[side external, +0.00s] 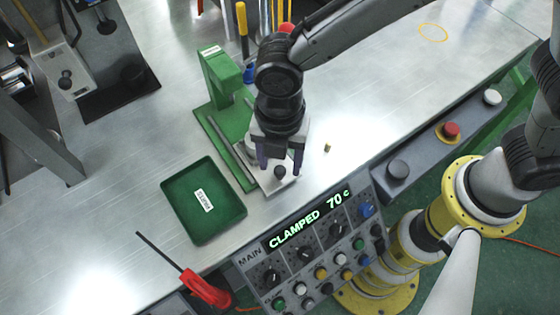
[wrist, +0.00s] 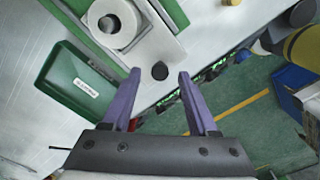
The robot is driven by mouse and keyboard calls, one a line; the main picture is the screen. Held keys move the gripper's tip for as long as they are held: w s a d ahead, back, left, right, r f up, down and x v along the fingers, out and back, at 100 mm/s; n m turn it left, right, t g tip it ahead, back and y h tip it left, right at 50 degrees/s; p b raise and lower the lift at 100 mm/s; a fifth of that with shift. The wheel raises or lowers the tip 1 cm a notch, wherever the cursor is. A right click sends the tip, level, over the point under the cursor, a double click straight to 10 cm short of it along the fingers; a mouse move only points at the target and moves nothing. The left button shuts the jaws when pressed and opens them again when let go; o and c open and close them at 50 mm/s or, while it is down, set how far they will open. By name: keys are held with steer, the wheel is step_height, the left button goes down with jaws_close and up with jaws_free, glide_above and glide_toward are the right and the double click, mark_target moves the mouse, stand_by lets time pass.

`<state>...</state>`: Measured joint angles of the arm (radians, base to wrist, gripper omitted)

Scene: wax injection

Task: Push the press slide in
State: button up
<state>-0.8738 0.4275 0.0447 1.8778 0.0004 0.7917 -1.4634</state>
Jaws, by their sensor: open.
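The green press (side external: 224,77) stands on the metal table, with its green base and rails (side external: 232,150) running toward the table's front edge. The pale press slide (side external: 283,187) sits at the front end of the base, with a dark round knob (side external: 280,172) on it. In the wrist view the slide (wrist: 143,38) carries a white round piece (wrist: 117,24), and the knob (wrist: 160,71) shows between the fingertips. My gripper (side external: 279,163) is open, purple fingers pointing down over the knob; it also shows in the wrist view (wrist: 159,73). I cannot tell whether the fingers touch the knob.
A green parts tray (side external: 238,213) lies left of the slide. The control panel (side external: 312,240) in front reads "CLAMPED 70 c". A red-handled tool (side external: 205,288) lies at the front edge, and a small brass piece (side external: 327,147) lies right of my gripper. The table's right side is mostly clear.

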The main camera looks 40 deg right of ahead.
steer(key=shift+f, duration=0.7)
jaws_close()
stand_by(1.0)
